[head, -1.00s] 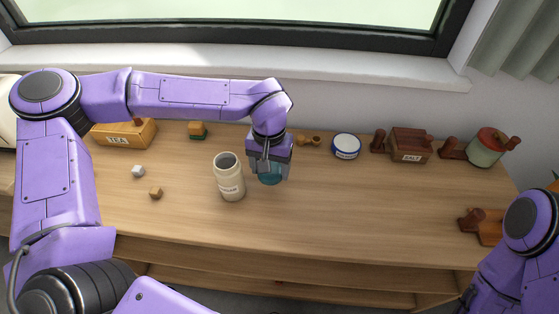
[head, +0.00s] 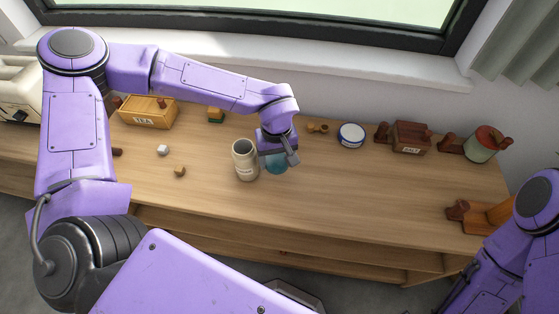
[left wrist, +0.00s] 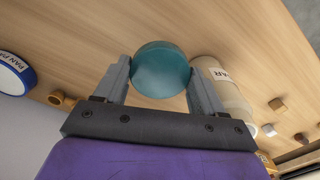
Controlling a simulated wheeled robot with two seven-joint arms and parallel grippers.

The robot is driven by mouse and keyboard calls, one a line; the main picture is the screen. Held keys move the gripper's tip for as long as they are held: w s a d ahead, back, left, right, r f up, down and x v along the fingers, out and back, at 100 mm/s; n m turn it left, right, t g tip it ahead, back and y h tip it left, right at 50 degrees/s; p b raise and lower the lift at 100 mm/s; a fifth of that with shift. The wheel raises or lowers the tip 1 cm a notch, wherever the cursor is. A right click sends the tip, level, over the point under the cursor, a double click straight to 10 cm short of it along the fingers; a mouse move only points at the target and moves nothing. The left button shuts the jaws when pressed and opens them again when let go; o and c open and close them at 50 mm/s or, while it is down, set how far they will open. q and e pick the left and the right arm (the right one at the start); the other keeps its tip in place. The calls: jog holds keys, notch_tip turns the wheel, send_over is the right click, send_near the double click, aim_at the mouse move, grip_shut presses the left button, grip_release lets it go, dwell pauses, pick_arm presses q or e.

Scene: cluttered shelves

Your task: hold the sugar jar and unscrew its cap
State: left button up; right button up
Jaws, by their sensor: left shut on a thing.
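The sugar jar (head: 245,163) is a cream jar with a white label, upright on the wooden shelf top. Its mouth is open and dark inside. In the left wrist view the jar (left wrist: 226,92) is just right of my fingers, its label partly hidden by a finger. My left gripper (head: 277,158) is shut on a round teal cap (head: 276,167), just right of the jar and apart from its mouth. The cap (left wrist: 162,70) sits between both fingertips in the left wrist view. I cannot tell whether it touches the wood. My right gripper is out of view; only part of that arm shows.
Behind are a tea box (head: 147,112), a blue-and-white tin (head: 351,135), a salt box (head: 411,138) and a red-lidded canister (head: 481,145). Small cubes (head: 179,171) lie left of the jar. The wood front right of the jar (head: 360,195) is clear.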

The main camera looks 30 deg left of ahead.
aim_at(279, 164)
pick_arm(q)
jog(key=shift+w+a+f, duration=0.15)
jog(key=shift+w+f, duration=0.8)
jog(key=shift+f, duration=0.2)
jog(key=shift+w+f, duration=0.2)
jog(key=shift+f, duration=1.55)
jog(key=shift+f, duration=0.1)
jog(key=o, duration=0.9)
